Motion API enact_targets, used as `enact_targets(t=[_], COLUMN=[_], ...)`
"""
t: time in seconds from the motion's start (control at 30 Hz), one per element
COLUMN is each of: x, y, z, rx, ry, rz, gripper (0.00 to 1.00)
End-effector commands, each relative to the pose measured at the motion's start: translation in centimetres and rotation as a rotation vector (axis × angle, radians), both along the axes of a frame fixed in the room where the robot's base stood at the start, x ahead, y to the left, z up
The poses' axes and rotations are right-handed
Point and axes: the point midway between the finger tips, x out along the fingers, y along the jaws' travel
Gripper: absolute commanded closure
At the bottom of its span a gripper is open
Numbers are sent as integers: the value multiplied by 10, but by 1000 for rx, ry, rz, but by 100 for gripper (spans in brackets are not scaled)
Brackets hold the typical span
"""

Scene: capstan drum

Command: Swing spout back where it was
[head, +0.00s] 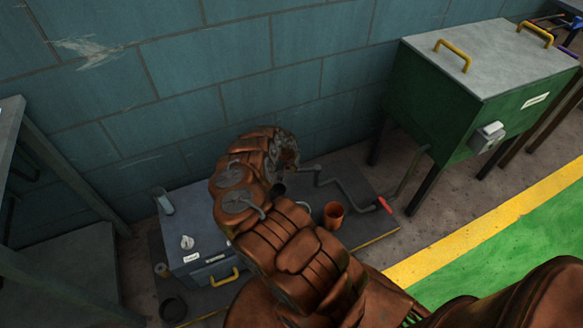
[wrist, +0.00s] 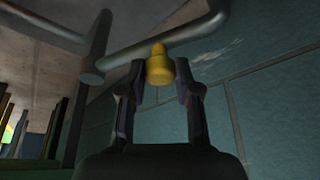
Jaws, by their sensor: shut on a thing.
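In the wrist view, a grey tubular spout (wrist: 200,29) runs across the top and bends up at the right. A yellow tip or knob (wrist: 159,66) sits on its underside. My gripper (wrist: 160,80) has one finger on each side of the yellow piece and is shut on it. In the head view, my brown arm covers the middle, and the gripper and yellow piece are hidden behind it. A bent grey crank with a red grip (head: 383,204) sticks out to the right of the arm.
An orange cup (head: 333,215) stands on the dark platform right of my arm. A grey box with a yellow handle (head: 225,277) is left of it. A green cabinet (head: 430,110) stands at the right. A tiled wall (head: 200,70) closes off the back.

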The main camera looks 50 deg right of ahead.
Motion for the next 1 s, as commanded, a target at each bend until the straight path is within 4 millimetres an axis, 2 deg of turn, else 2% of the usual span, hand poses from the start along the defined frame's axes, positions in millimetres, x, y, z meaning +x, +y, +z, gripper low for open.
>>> enact_targets(t=[0.67, 0.7, 0.9, 1.0], x=[0, 0, 0, 0], y=[-4, -4, -3, -3], z=[0, 0, 0, 0], rx=[-2, -2, 0, 0], ry=[-1, -1, 0, 1], rz=[-24, -24, -23, -22], gripper=[100, 64, 43, 43])
